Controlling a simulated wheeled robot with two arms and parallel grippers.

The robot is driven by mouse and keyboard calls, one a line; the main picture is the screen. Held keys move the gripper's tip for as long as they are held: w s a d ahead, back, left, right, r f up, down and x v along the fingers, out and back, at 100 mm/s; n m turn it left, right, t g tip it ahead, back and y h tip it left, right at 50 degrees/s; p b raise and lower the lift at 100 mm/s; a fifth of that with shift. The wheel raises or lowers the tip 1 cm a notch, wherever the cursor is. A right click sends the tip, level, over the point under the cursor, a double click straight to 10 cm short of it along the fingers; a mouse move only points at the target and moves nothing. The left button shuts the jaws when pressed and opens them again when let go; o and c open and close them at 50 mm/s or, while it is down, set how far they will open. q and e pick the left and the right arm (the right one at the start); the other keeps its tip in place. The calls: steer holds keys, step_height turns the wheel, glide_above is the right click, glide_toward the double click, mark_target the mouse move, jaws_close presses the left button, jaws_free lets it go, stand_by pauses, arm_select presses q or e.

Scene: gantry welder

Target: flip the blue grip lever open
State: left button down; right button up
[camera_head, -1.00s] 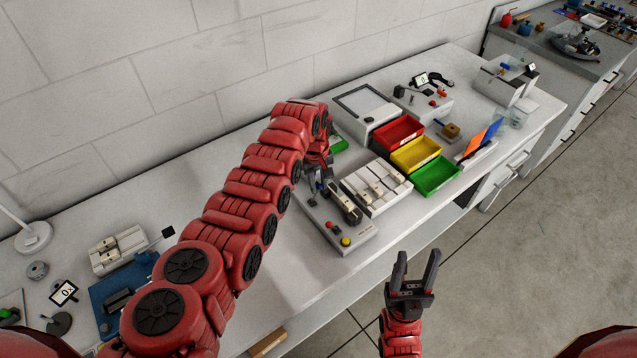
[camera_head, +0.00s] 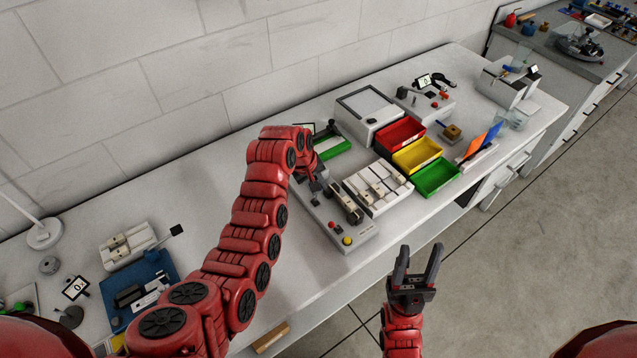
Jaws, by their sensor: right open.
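My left gripper (camera_head: 318,182) points down at the far end of a grey base unit (camera_head: 352,236) that carries a dark cylindrical part, a red button and a yellow button. The wrist of my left arm covers part of that end. The jaws are small and dark against the unit, so I cannot tell if they are open or touch it. I cannot make out a blue grip lever on this unit; it may be hidden by the gripper. My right gripper (camera_head: 417,268) is open and empty, in front of the bench over the floor.
A white rack (camera_head: 378,187) stands close to the right of the grey unit. Red (camera_head: 400,133), yellow (camera_head: 416,155) and green (camera_head: 437,178) bins stand beyond it. A green-based device (camera_head: 333,148) is behind my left wrist.

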arm_select(q)
steer(key=shift+s+a+f+t+h+b, duration=0.2)
steer(key=shift+s+f+t+h+b, duration=0.1)
steer(key=shift+h, duration=0.2)
steer(key=a+t+h+b, duration=0.1)
steer(key=h+b, duration=0.1)
steer(key=b, duration=0.2)
steer(key=s+a+f+t+h+b, duration=0.1)
steer(key=h+b, duration=0.1)
steer(key=b, duration=0.2)
steer(key=s+a+t+h+b, duration=0.1)
steer(key=t+h+b, duration=0.1)
steer(key=b, duration=0.2)
steer(key=shift+s+a+f, duration=0.15)
steer(key=shift+s+a+t+h+b, duration=0.15)
steer(key=shift+t+h+b, duration=0.25)
steer(key=shift+b, duration=0.5)
steer(key=c, duration=0.9)
jaws_free()
steer(key=shift+c, duration=0.2)
steer(key=shift+o, duration=1.3)
steer(key=shift+w, duration=0.2)
steer(key=shift+s, duration=0.1)
